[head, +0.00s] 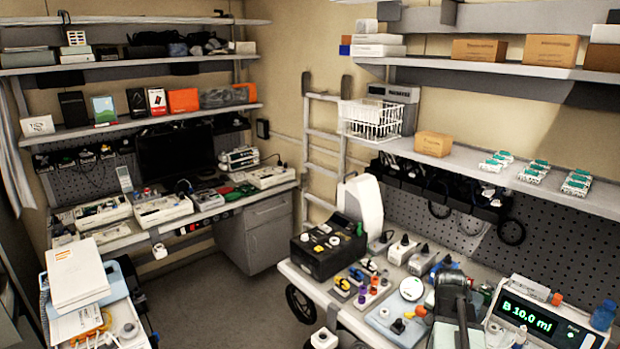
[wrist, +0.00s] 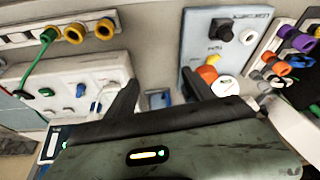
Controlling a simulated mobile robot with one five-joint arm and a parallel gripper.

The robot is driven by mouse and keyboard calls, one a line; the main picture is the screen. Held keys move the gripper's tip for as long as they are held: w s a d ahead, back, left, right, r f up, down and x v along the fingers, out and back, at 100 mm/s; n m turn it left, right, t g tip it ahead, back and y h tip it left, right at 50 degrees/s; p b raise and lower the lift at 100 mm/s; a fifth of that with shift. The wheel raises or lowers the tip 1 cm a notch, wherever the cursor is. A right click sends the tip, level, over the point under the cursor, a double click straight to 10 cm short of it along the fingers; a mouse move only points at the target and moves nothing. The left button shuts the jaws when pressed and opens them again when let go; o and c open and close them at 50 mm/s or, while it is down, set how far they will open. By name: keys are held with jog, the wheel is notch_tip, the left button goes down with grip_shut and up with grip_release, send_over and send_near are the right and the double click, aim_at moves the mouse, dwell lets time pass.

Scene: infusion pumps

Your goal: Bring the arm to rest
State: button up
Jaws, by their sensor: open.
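My gripper (wrist: 159,80) shows in the wrist view as two dark fingers spread apart, with nothing held between them. Past the gap is a pale surface with a small blue part (wrist: 158,100). A white device with colored knobs (wrist: 75,92) is to the left of the fingers. A blue-grey panel with a black knob (wrist: 222,45) is to the right. In the head view my arm is over the front right of the workbench (head: 345,312); I cannot make out the fingertips there.
A pump (head: 545,312) reading "B 10.0 ml" stands right of my arm, with a blue bottle (head: 603,316) beside it. Several knobbed devices and a black case (head: 328,250) crowd the bench to the left. A shelf (head: 470,172) overhangs behind. Floor (head: 240,300) is clear between the benches.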

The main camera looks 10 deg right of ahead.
jog(key=w+a+f+n+y+b, duration=0.1)
jog(key=w+a+f+n+b, duration=0.1)
jog(key=a, duration=1)
jog(key=w+a+f+n+y+b, duration=0.1)
jog(key=w+a+f+n, duration=0.15)
jog(key=a, duration=0.85)
jog(key=s+a+f+n+g+y, duration=0.1)
jog(key=s+a+n, duration=0.4)
jog(key=a, duration=0.6)
jog(key=shift+s+a+f+g+b, duration=0.15)
jog(key=shift+s+f+g+b, duration=0.25)
jog(key=shift+s+g, duration=0.75)
jog(key=shift+s, duration=0.1)
